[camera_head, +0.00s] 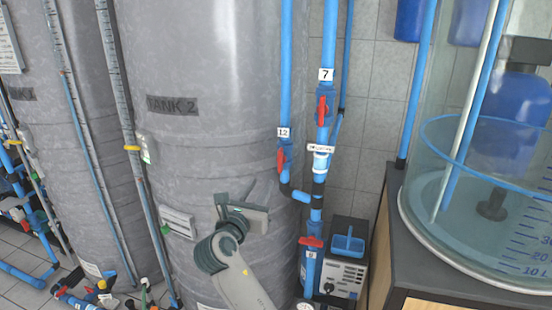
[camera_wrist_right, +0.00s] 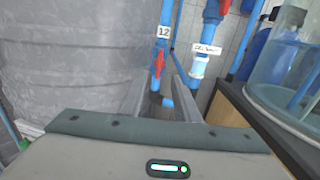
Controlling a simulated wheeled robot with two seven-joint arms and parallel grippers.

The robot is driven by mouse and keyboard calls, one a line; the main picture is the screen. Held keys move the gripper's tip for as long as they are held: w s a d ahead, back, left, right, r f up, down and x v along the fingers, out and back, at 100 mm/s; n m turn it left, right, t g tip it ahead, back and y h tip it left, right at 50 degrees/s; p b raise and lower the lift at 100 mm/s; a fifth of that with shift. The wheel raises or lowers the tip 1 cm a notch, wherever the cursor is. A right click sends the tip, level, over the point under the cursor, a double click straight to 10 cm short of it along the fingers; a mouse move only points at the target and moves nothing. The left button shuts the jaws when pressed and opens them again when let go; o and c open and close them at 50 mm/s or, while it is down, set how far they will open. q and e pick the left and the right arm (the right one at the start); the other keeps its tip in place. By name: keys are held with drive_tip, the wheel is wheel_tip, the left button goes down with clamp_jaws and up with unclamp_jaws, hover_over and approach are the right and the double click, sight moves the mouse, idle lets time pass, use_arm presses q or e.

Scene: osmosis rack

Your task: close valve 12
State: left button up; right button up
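Valve 12 has a red handle (camera_head: 281,164) on a blue vertical pipe, just below a white label "12" (camera_head: 284,133). The handle lies lengthwise along the pipe, close to upright. In the right wrist view the red handle (camera_wrist_right: 159,63) shows beyond the fingertips, below its label (camera_wrist_right: 164,32). My right gripper (camera_head: 236,196) is in front of tank 2, left of and below the handle. In the wrist view its two fingers (camera_wrist_right: 161,88) stand apart with nothing gripped between them. The handle appears apart from the fingers. My left gripper is out of view.
Grey tank 2 (camera_head: 200,60) stands close behind my right gripper. Valve 7 (camera_head: 322,110) and a lower red-handled valve (camera_head: 311,242) sit on the pipe to the right. A grey pump box (camera_head: 342,272) and a dark-topped cabinet (camera_head: 392,215) with a clear tank (camera_head: 430,210) stand farther right.

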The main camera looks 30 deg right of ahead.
sight(279, 157)
drive_tip(key=p+x, duration=0.5)
drive_tip(key=x, duration=1.1)
drive_tip(key=shift+d+r, duration=0.1)
drive_tip(key=shift+w+d, duration=0.5)
clamp_jaws()
